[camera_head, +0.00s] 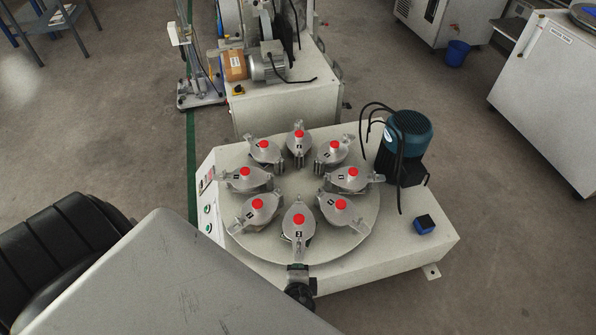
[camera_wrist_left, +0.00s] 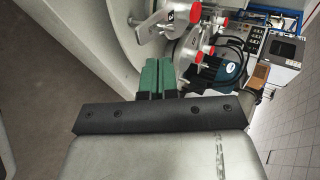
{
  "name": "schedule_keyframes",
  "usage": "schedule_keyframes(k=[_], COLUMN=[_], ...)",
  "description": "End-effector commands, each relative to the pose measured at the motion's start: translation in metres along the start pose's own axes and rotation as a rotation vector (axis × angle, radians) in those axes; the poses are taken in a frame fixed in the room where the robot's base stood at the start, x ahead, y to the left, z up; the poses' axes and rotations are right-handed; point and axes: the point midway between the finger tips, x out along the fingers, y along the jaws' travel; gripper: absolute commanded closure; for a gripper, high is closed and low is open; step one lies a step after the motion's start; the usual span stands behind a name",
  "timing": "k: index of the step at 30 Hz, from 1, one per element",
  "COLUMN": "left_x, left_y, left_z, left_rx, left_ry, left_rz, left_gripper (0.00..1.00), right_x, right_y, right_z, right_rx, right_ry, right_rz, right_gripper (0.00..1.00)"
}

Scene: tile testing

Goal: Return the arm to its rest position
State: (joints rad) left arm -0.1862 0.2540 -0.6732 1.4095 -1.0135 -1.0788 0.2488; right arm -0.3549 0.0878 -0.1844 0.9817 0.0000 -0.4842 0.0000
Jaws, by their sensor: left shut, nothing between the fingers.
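My left gripper (camera_wrist_left: 152,76) shows in the left wrist view with its two green fingers together and nothing between them. A silver holder with a red knob (camera_wrist_left: 196,10) is just beyond the fingertips, apart from them as far as I can tell. In the head view, a large grey link of my left arm fills the lower left. The left fingers cannot be made out there. The testing machine (camera_head: 400,255) stands in the middle, with a round turntable (camera_head: 335,245) carrying several silver holders with red knobs (camera_head: 299,219). My right gripper is in neither view.
Another machine (camera_head: 285,105) stands behind. A white cabinet (camera_head: 550,90) is at far right. The floor (camera_head: 510,255) at right is clear.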

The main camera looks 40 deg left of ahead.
Motion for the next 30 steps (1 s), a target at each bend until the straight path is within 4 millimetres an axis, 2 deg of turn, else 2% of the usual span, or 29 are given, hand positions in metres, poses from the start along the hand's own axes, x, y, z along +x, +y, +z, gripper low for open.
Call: schedule_keyframes(k=[3, 7, 15, 18, 20, 23, 24, 27, 30], left_x=[-0.022, -0.036, -0.042, -0.039, -0.036, -0.033, -0.036, -0.053, -0.078], left_y=[0.006, 0.011, 0.012, 0.019, 0.032, 0.069, 0.086, 0.127, 0.157], left_z=[0.000, 0.000, 0.000, 0.006, 0.017, 0.049, 0.065, 0.103, 0.134], left_rx=[-0.001, 0.000, 0.000, 0.005, 0.006, -0.027, -0.064, -0.211, -0.399], left_ry=[0.001, 0.001, -0.001, -0.010, -0.026, -0.066, -0.086, -0.138, -0.192], left_rz=[0.003, 0.001, 0.001, 0.049, 0.127, 0.336, 0.433, 0.647, 0.786], left_gripper=[1.00, 1.00, 1.00, 1.00, 1.00, 1.00, 1.00, 1.00, 1.00], right_x=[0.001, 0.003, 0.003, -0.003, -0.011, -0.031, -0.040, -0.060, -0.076], right_y=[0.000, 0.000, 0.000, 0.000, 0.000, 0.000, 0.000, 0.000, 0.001], right_z=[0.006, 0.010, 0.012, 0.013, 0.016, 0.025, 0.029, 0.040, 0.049], right_rx=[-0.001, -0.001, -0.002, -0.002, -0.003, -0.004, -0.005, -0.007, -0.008], right_ry=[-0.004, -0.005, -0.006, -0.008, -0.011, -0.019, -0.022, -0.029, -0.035], right_rz=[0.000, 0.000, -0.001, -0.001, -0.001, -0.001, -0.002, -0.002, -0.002], right_gripper=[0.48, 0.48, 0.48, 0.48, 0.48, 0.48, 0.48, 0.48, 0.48])
